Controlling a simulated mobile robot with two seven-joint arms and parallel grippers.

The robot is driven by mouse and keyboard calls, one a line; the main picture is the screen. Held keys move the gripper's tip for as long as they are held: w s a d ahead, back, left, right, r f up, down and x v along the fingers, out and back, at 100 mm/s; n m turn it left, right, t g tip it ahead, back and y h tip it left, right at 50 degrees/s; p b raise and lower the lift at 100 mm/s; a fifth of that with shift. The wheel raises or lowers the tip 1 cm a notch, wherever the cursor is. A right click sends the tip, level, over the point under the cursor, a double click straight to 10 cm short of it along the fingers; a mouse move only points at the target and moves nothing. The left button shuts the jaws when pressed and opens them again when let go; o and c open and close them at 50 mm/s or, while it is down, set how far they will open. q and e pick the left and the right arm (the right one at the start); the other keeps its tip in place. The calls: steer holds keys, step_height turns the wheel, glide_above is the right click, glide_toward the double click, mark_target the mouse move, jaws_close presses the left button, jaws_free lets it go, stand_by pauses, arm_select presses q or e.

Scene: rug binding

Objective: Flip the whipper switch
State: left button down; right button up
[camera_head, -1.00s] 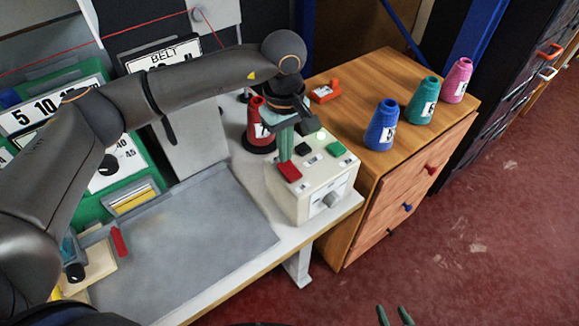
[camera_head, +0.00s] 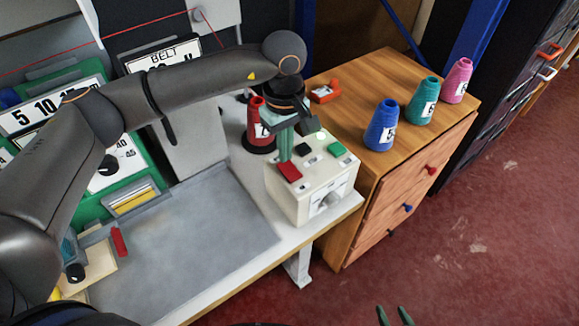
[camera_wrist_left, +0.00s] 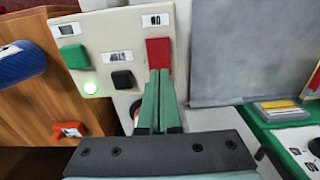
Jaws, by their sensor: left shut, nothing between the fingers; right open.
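A cream control box (camera_head: 308,190) stands at the table's right end. Its top carries a red switch (camera_head: 289,172), a black switch (camera_head: 303,149) and a green switch (camera_head: 337,149), each with a small label. A green lamp glows beside them. My left gripper (camera_head: 286,157) is shut and empty, its green fingertips pointing down at the red switch. In the left wrist view the fingertips (camera_wrist_left: 159,74) overlap the lower edge of the red switch (camera_wrist_left: 158,53); I cannot tell whether they touch. The black switch (camera_wrist_left: 123,79) sits to their left. My right gripper (camera_head: 395,316) is open at the bottom edge, mostly cut off.
Blue (camera_head: 381,128), teal (camera_head: 422,101) and pink (camera_head: 458,80) cones stand on the wooden cabinet (camera_head: 400,165). The grey table plate (camera_head: 190,250) is mostly clear.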

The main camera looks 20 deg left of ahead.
mark_target(285, 165)
arm_select(q)
steer(key=shift+f+b, duration=0.9)
steer(key=shift+f, duration=0.1)
stand_by(0.8)
steer(key=shift+r, duration=0.1)
steer(key=shift+r+p, duration=1.9)
steer(key=shift+r, duration=1.6)
